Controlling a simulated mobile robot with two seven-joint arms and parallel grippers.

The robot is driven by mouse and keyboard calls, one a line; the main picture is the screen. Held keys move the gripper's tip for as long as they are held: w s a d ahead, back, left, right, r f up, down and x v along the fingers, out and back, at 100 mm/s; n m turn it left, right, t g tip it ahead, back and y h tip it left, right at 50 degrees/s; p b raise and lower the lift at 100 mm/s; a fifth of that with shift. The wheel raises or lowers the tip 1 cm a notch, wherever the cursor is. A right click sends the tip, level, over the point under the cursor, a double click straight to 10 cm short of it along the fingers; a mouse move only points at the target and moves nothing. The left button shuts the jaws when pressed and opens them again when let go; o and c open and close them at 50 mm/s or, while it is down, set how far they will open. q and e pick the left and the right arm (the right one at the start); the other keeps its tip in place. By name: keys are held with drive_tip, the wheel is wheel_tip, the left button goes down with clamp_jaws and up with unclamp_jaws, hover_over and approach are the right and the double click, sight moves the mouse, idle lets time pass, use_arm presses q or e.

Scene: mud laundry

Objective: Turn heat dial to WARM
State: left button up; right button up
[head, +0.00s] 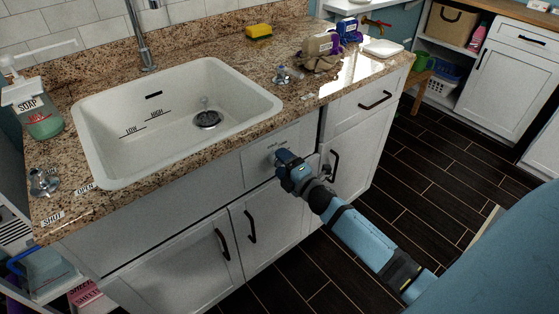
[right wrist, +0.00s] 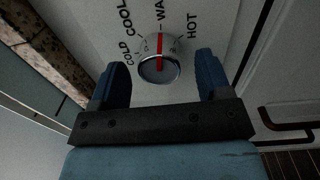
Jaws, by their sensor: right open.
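The heat dial (right wrist: 160,68) is a round silvery knob with a red stripe, set on a pale panel. In the right wrist view its stripe points up, roughly toward the label beginning "WA", whose end is cut off. COLD and COOL stand to its left and HOT to its right. My right gripper (right wrist: 161,78) is open, with one blue finger on each side of the dial and visible gaps between. In the head view my right gripper (head: 284,163) is at the cabinet panel below the counter edge and hides most of the dial. My left gripper is not in view.
The counter (head: 310,92) with its sink (head: 120,170) overhangs the panel. A black door handle (head: 333,165) is just right of my gripper, and cabinet doors (head: 265,222) are below. Dark floor (head: 440,165) lies open to the right.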

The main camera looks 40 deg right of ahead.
use_arm(q)
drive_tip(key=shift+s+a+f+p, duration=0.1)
drive_tip(key=shift+p, duration=0.2)
use_arm(e)
drive_tip(key=s, duration=1.2)
drive_tip(key=shift+d+f, duration=0.2)
drive_tip(key=shift+d, duration=0.25)
drive_tip(key=s+a+f+m+g+y+p, duration=0.15)
drive_tip(key=s+a+m+g, duration=0.25)
drive_tip(key=s+a+m, duration=0.5)
drive_tip(key=s+a+f+m+g+y+b, duration=0.1)
drive_tip(key=s+a+f+m+g, duration=0.2)
drive_tip(key=a+m, duration=0.65)
use_arm(q)
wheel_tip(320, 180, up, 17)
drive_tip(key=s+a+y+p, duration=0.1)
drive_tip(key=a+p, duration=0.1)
drive_tip(key=p, duration=2.2)
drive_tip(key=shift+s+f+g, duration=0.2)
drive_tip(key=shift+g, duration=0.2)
use_arm(e)
wheel_tip(320, 180, up, 17)
drive_tip(key=s+n, duration=0.2)
drive_tip(key=shift+d+f, duration=0.15)
drive_tip(key=shift+d, duration=0.05)
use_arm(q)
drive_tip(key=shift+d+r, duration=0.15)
use_arm(e)
drive_tip(key=shift+n+h, duration=0.25)
